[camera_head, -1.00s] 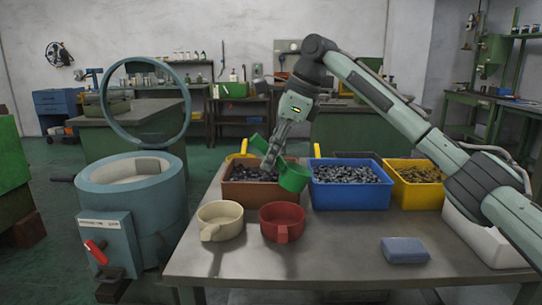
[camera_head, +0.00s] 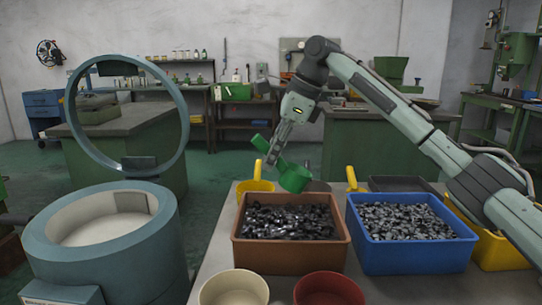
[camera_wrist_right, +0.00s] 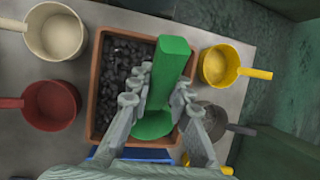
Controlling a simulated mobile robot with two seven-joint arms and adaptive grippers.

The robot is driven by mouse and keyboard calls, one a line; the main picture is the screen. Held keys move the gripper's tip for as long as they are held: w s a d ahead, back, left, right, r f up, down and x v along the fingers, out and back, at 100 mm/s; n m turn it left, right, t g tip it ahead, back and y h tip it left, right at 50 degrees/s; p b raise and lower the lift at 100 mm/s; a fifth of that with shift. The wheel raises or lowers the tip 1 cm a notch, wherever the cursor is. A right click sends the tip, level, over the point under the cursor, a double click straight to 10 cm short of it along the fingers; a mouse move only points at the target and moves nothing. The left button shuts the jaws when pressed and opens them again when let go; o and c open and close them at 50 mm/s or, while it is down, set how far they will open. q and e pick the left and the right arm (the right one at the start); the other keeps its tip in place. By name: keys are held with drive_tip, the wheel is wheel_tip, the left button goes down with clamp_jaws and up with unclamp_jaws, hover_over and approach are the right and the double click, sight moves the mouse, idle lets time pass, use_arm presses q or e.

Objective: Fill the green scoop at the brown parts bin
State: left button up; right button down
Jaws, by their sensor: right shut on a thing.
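The green scoop (camera_head: 295,179) is held by my right gripper (camera_head: 274,157), which is shut on its handle. In the head view the scoop appears above the back edge of the brown parts bin (camera_head: 291,258), clear of the parts. The bin holds many small dark metal parts. The right wrist view also shows the green scoop (camera_wrist_right: 172,62) between the fingers of my right gripper (camera_wrist_right: 160,95), over the brown bin (camera_wrist_right: 97,75). I cannot tell whether any parts lie in the scoop. My left gripper is not in view.
A blue bin (camera_head: 415,258) of grey parts stands right of the brown bin, with a yellow bin (camera_head: 500,250) beyond. A cream scoop (camera_head: 233,288) and a red scoop (camera_head: 329,290) sit in front. A yellow scoop (camera_head: 255,188) stands behind. A round blue-grey machine (camera_head: 105,245) is at left.

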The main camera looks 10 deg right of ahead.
sight(281, 180)
drive_tip(key=shift+s+d+f+y, duration=0.15)
drive_tip(key=shift+d+f+y, duration=0.2)
drive_tip(key=shift+f+y, duration=0.3)
drive_tip(key=f+y, duration=0.2)
drive_tip(key=d+f+t+y, duration=0.1)
drive_tip(key=f+y, duration=0.1)
drive_tip(key=shift+s+d+f+m+y, duration=0.15)
drive_tip(key=shift+d+f+m+y, duration=0.1)
drive_tip(key=shift+m+y, duration=0.1)
wheel_tip(281, 180, down, 6)
drive_tip(key=g+h, duration=0.1)
drive_tip(key=h, duration=0.6)
drive_tip(key=shift+n+h, duration=0.45)
drive_tip(key=shift+h, duration=0.25)
drive_tip(key=shift+a+r, duration=0.2)
drive_tip(key=shift+r, duration=2.35)
drive_tip(key=shift+a+r, duration=0.15)
drive_tip(key=shift+r, duration=2.4)
